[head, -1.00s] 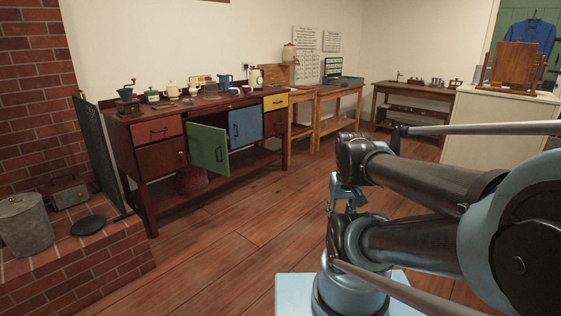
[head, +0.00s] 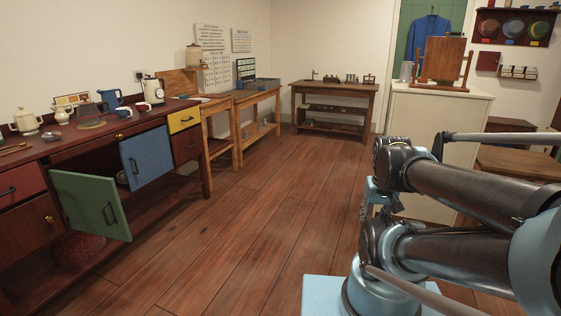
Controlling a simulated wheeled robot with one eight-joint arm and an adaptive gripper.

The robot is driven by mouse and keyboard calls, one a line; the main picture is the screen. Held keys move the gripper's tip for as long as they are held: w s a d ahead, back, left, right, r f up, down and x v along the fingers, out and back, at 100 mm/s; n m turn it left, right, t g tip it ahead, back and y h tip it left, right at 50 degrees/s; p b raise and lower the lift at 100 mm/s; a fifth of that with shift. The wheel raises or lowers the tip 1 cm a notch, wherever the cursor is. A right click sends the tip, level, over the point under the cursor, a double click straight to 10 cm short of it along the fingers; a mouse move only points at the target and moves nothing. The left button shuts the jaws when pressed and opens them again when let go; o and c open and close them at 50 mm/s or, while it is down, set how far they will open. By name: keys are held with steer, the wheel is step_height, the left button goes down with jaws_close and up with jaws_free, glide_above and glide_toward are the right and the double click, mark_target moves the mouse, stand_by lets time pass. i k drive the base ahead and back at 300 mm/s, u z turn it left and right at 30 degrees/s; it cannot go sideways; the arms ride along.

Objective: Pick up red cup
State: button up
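Several small vessels stand on the dark red sideboard (head: 75,148) at the left. My arm is folded at the right, far from the sideboard. I cannot make out my gripper's fingers there.
A green door (head: 92,203) and a blue door (head: 146,157) of the sideboard stand open into the room. A red rounded thing (head: 78,251) lies under it. A wooden table (head: 335,92) stands at the back. The middle floor is clear.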

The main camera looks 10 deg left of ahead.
mark_target(142, 107)
steer(key=i, duration=2.25)
steer(key=u, duration=1)
steer(key=i, duration=0.9)
steer(key=u, duration=0.75)
steer(key=i, duration=0.35)
steer(key=u, duration=0.2)
